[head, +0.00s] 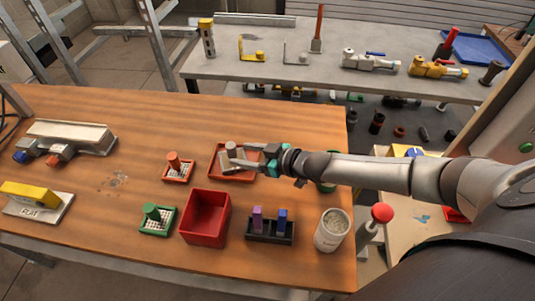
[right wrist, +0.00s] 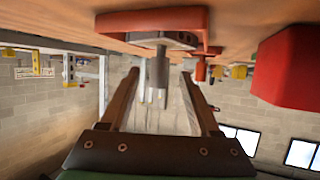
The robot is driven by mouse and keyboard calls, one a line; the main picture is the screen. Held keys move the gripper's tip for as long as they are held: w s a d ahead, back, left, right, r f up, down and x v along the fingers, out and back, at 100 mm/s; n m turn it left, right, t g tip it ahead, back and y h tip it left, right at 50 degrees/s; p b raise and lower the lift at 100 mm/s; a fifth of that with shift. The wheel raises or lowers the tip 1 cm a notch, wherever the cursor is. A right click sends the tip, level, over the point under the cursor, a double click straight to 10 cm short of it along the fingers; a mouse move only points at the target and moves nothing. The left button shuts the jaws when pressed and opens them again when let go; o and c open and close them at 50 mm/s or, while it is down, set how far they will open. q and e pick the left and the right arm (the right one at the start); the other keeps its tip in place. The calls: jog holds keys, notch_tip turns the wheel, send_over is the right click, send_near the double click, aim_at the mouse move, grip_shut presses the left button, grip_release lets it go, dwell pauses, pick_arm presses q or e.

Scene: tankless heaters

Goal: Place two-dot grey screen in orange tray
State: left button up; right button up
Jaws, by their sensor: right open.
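The orange tray (head: 245,176) lies near the far edge of the wooden table. A grey piece, apparently the grey screen (head: 230,147), is in the tray with its round handle standing up; its dots cannot be made out. In the right wrist view, which is upside down, the grey screen (right wrist: 158,72) shows its plate against the orange tray (right wrist: 120,22) and its handle between the finger lines. My right gripper (head: 238,161) is open over the tray; whether its fingers touch the handle I cannot tell. My left gripper is not in view.
A small orange tray with a peg screen (head: 177,168) and a green one (head: 157,217) are left of the tray. A red bin (head: 206,217), a dark rack (head: 270,229) and a white cup (head: 332,230) stand nearer. The table's left middle is mostly clear.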

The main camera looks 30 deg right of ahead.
jog(key=p+v, duration=0.1)
jog(key=v, duration=0.7)
jog(key=shift+s+d+p, duration=0.25)
jog(key=shift+s+p, duration=0.05)
jog(key=shift+p, duration=0.1)
